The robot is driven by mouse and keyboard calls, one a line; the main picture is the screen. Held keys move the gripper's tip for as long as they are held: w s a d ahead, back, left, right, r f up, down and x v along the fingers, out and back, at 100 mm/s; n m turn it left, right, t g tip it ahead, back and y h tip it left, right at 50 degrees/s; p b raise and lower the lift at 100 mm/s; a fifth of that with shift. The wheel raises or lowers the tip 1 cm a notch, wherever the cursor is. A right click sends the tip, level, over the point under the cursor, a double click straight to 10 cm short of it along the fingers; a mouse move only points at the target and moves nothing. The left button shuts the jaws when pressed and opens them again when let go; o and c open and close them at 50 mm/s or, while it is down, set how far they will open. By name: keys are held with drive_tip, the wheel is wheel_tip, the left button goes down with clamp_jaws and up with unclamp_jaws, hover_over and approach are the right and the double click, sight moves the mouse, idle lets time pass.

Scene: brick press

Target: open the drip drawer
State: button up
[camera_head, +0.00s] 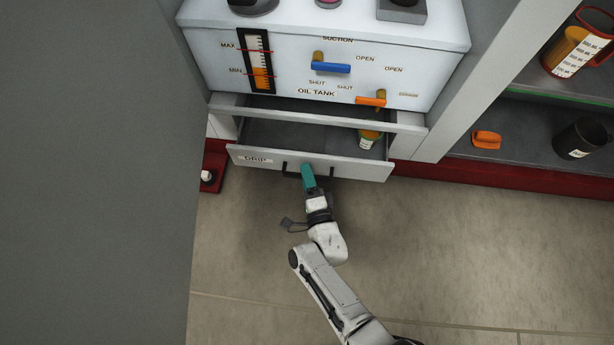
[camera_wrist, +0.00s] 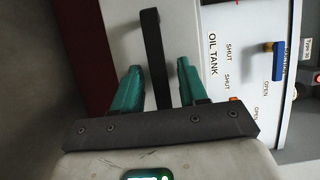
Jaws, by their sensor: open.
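The drip drawer (camera_head: 350,169), a grey-white front marked DRIP, stands pulled out from under the oil tank, and its inside shows. Its dark bar handle (camera_head: 290,170) is on the front; in the wrist view the handle (camera_wrist: 153,45) is a black bar. My gripper (camera_head: 306,168) has teal fingers and is at the middle of the handle. In the wrist view my gripper (camera_wrist: 160,78) is open, with a finger on each side of the bar and gaps between. The head view hides part of the handle behind the fingers.
The oil tank (camera_head: 290,80) above has a blue lever (camera_head: 331,67) and an orange lever (camera_head: 371,101). A red base piece (camera_head: 213,175) is at the left. The floor (camera_head: 480,250) in front is clear.

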clamp_jaws()
idle(0.4)
